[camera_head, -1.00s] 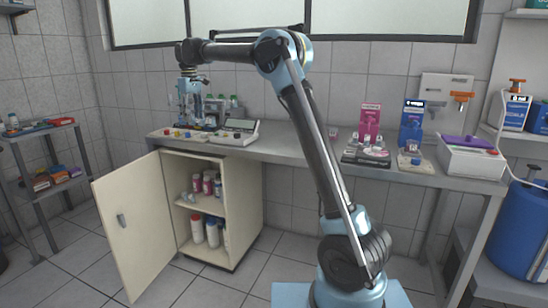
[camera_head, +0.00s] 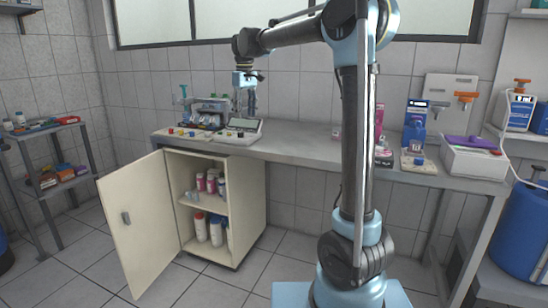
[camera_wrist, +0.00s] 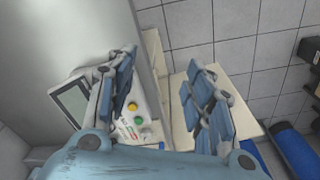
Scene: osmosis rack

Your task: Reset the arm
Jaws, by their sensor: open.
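My arm rises from its blue base at the lower right of the head view and bends left over the bench (camera_head: 300,149). My gripper (camera_head: 245,104) hangs pointing down in front of the wall, above the white instrument with a grey screen (camera_head: 243,124). In the wrist view my gripper (camera_wrist: 163,78) has its blue-padded fingers spread apart, with nothing held between them. The white instrument (camera_wrist: 75,100) shows at the left of that view, partly hidden by a finger.
An open cabinet (camera_head: 245,205) stands below the bench, its door (camera_head: 138,225) swung out to the left; bottles are inside. A rack (camera_head: 208,115) stands left of my gripper. Boxes (camera_head: 414,125) and a white unit with a purple top (camera_head: 474,157) stand right. Floor between is clear.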

